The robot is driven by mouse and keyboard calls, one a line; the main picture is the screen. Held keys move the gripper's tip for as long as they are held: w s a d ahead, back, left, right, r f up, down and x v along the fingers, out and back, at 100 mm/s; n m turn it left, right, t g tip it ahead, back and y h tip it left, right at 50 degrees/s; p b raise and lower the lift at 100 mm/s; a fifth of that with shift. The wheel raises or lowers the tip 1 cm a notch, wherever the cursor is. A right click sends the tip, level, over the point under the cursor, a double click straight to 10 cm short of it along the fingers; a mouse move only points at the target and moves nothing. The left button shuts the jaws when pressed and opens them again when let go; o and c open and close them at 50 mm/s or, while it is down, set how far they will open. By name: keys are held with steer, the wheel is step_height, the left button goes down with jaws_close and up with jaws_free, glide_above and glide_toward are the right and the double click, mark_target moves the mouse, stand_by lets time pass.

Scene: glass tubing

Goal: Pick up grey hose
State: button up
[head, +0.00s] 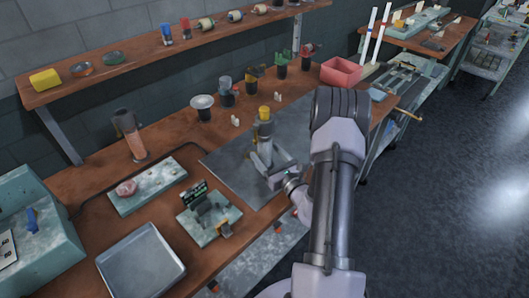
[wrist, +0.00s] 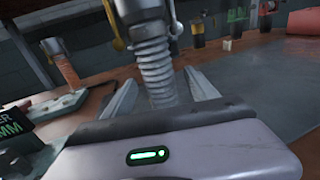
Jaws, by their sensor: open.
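A grey ribbed hose (wrist: 158,72) stands upright in the wrist view, with a grey upper part and yellow parts at its top. The hose is between the two fingers of my open gripper (wrist: 160,84), with a gap visible on each side. In the head view my gripper (head: 266,160) is over the dark grey mat, around the lower part of the hose (head: 264,134). The fingers and arm hide the hose's foot there.
A dark grey mat (head: 228,160) lies around the hose. To the left are a fixture with a small display (head: 208,215), a metal tray (head: 142,262) and an orange-filled cylinder (head: 132,140). Several dark cups with tools stand behind. A pink bin (head: 341,72) is at the back right.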

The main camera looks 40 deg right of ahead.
mark_target(260, 145)
steer(key=w, duration=0.4)
steer(key=shift+w+d+r+b, duration=0.15)
steer(key=shift+w+d+b, duration=0.15)
steer(key=shift+d+b, duration=0.1)
jaws_close()
steer(key=shift+r, duration=0.1)
